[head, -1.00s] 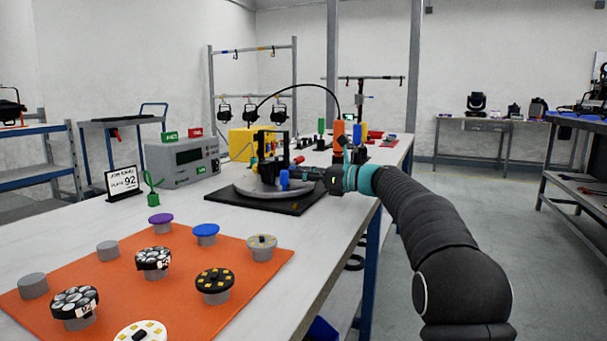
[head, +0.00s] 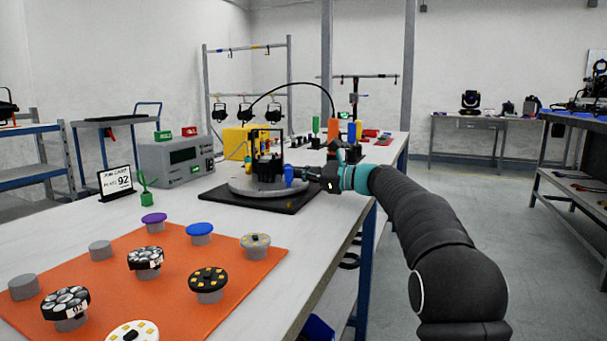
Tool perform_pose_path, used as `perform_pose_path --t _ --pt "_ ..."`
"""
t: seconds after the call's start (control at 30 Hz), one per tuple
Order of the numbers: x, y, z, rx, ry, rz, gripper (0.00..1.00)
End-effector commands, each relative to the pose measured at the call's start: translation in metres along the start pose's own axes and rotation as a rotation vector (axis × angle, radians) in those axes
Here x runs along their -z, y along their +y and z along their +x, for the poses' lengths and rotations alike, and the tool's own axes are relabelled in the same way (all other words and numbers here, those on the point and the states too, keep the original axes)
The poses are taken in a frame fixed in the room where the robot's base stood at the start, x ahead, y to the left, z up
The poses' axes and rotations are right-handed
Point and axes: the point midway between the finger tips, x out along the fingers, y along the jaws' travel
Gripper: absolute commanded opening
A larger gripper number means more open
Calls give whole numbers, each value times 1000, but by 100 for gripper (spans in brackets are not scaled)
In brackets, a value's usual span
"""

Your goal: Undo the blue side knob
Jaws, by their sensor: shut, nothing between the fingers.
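The blue side knob (head: 289,175) is small and sits on the right side of a black fixture (head: 267,146), which stands on a round grey turntable (head: 243,188). My gripper (head: 304,173) comes in from the right at about the knob's height. Its fingers are shut and empty, with their tips close to the knob's right side. At this size I cannot tell whether they touch it.
A black base plate (head: 222,200) lies under the turntable. An orange mat (head: 185,300) with several pucks is in front. An orange cylinder (head: 333,130) stands behind.

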Motion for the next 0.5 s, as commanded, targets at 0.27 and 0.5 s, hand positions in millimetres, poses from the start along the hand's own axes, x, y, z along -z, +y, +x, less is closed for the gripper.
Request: perform_pose_path --t 0.27,0.5 --pt "-12 3 7 -6 -17 -126 0" --pt "-14 3 7 -6 -18 -151 0"
